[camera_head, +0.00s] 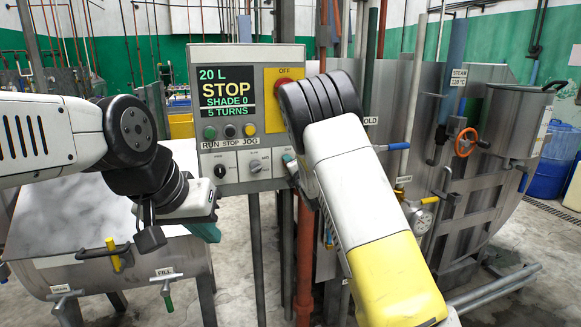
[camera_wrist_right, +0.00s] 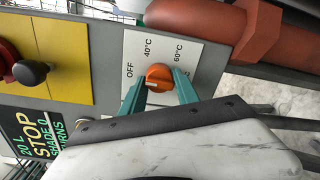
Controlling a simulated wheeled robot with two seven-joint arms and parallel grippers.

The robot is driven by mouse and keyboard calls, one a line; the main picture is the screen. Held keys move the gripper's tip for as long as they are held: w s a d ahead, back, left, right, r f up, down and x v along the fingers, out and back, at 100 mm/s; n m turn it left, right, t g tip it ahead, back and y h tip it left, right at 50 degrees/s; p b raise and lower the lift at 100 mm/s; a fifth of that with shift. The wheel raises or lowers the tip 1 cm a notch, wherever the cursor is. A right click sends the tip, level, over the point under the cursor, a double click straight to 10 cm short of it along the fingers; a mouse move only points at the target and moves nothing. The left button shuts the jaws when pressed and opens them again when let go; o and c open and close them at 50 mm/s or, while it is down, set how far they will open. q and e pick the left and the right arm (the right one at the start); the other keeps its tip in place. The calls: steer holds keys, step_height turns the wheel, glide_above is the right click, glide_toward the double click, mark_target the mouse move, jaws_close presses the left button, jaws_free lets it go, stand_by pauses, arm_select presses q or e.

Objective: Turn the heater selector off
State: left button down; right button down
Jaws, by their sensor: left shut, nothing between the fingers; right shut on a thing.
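The heater selector is an orange knob (camera_wrist_right: 159,77) on a white plate (camera_wrist_right: 205,48) marked OFF, 40°C and 60°C in the right wrist view. A pale mark shows on its face, toward the OFF side; its exact setting is hard to tell. My right gripper (camera_wrist_right: 158,92) is shut on the knob, with one teal finger on each side. In the head view my right arm hides the knob, and only a little teal (camera_head: 288,158) of that gripper shows. My left gripper (camera_head: 205,229) is shut and empty, below and left of the control panel.
The grey control panel (camera_head: 222,131) carries a STOP screen, buttons and two other selectors (camera_head: 255,166). A red-brown pipe (camera_wrist_right: 195,22) runs close to the panel. A steel vat (camera_head: 480,220) stands right.

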steer(key=shift+r+n, duration=0.1)
steer(key=shift+n, duration=0.2)
stand_by(0.4)
steer(key=c, duration=0.9)
jaws_free()
steer(key=shift+c, duration=0.2)
steer(key=v, duration=0.7)
steer(key=shift+s, duration=0.4)
steer(key=shift+d, duration=0.1)
